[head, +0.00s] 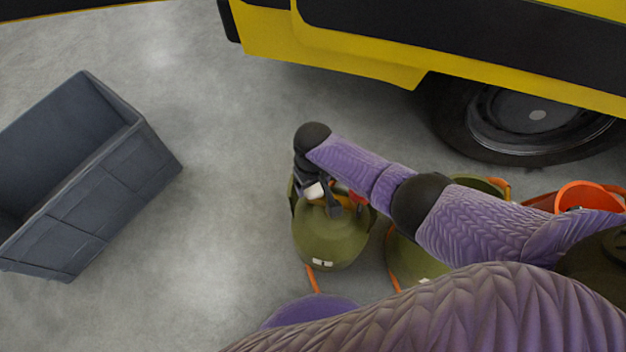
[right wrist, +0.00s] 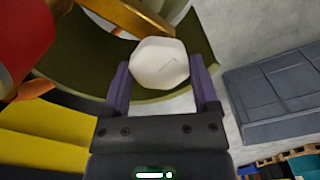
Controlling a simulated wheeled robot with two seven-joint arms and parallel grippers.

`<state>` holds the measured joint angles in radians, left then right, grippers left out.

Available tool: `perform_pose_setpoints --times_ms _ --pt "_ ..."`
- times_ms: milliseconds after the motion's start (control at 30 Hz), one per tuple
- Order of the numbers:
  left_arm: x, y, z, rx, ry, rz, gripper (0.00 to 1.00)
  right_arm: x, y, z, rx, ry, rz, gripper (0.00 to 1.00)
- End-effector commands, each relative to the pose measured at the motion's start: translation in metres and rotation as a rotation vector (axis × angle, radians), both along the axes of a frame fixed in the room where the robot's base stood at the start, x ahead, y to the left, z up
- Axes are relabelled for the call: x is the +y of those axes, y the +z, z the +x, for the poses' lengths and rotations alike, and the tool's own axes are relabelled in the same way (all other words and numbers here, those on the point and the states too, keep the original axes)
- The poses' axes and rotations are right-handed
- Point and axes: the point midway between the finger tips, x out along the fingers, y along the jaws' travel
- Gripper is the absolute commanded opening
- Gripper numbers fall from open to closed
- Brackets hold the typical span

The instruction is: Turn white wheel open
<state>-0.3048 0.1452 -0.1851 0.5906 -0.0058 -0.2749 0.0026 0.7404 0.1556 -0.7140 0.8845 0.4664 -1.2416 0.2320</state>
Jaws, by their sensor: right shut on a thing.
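The white wheel (right wrist: 160,64) is a small faceted knob on top of an olive-green cylinder (head: 333,240) with an orange hose. In the right wrist view it sits between the two fingers of my right gripper (right wrist: 163,85), which is shut on it. In the head view the white wheel (head: 314,190) shows only in part, under my right gripper (head: 318,194) and wrist. My left gripper is not in view.
A second olive cylinder (head: 408,262) stands close on the right, partly under my arm. An orange bucket-like thing (head: 583,196) lies further right. A yellow vehicle (head: 350,62) with a dark wheel is behind. A grey bin (head: 112,190) stands left, with clear floor between.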

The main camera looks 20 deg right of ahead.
Motion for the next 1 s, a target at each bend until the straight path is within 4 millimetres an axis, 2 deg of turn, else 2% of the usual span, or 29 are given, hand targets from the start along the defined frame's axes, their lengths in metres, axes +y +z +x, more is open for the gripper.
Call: perform_pose_setpoints --times_ms 33,67,133,167,367,467,567,800,900,1000 --pt "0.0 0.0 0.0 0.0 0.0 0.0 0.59 0.0 0.0 0.0 0.001 0.0 0.0 0.18" --pt "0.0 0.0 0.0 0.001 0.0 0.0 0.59 0.0 0.0 0.0 0.001 0.0 0.0 0.83" --pt "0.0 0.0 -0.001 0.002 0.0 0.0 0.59 0.0 0.0 0.0 0.001 -0.001 0.0 0.98" --pt "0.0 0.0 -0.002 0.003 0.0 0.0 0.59 0.0 0.0 0.0 0.001 -0.001 0.0 1.0" --pt "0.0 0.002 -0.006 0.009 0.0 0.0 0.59 0.0 0.0 0.0 0.001 -0.001 0.0 1.0" --pt "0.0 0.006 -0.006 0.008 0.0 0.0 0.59 0.0 0.007 0.0 -0.001 -0.001 0.0 1.0" --pt "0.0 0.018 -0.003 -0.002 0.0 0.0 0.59 0.0 0.024 0.001 -0.004 -0.001 0.001 1.0" --pt "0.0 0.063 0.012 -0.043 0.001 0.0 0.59 0.0 0.089 0.001 -0.008 -0.001 0.002 1.0" --pt "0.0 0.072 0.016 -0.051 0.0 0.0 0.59 0.0 0.103 0.001 -0.004 0.0 0.001 1.0" --pt "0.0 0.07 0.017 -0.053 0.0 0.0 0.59 0.0 0.102 0.0 0.0 0.0 0.0 1.0"
